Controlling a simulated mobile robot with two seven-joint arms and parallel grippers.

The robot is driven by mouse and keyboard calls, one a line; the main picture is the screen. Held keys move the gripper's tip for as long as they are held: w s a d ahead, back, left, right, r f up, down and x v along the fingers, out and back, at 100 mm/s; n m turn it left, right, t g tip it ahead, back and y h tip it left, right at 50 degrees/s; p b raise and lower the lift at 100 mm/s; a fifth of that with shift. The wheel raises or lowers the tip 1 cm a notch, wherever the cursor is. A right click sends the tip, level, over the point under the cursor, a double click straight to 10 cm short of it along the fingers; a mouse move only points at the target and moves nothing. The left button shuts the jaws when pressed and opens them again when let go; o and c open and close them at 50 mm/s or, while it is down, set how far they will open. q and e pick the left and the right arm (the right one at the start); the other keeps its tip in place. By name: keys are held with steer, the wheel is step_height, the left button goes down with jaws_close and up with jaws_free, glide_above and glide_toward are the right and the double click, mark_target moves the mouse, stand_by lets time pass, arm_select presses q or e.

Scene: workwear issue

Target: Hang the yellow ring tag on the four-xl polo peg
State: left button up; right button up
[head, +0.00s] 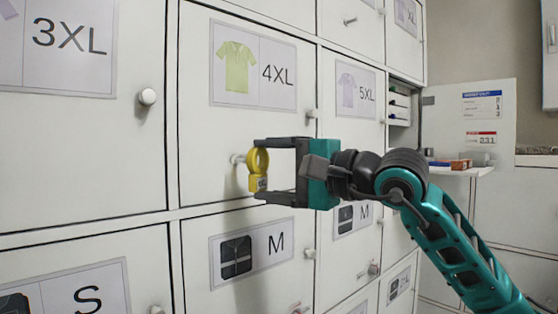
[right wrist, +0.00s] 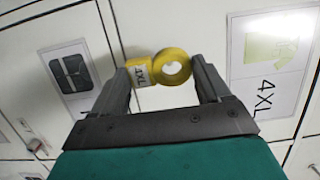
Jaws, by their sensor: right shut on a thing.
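The yellow ring tag (head: 258,162) is between the fingertips of my right gripper (head: 259,172), which is shut on it. Its ring is at the top and a small lettered block hangs below. In the right wrist view the tag (right wrist: 172,68) shows its round hole between the fingers. The white peg (head: 236,159) stands out from the door under the 4XL label (head: 253,66), which has a green polo. The ring is right at the peg's end; I cannot tell whether the peg passes through it. My left gripper is not in view.
White locker doors surround this one, labelled 3XL (head: 70,38), 5XL (head: 356,91), M (head: 252,251) and S (head: 88,296). Round knobs (head: 148,96) stick out from them. An open door (head: 487,120) and a small shelf with boxes (head: 450,165) are at right.

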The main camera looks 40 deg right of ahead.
steer(key=shift+w+p, duration=0.6)
steer(key=shift+w, duration=0.25)
steer(key=shift+d+p+x, duration=0.2)
steer(key=shift+p+x, duration=0.9)
steer(key=shift+x, duration=0.1)
steer(key=shift+w+f+b, duration=0.3)
steer(key=shift+w+f, duration=0.1)
steer(key=shift+w, duration=0.2)
steer(key=o, duration=1)
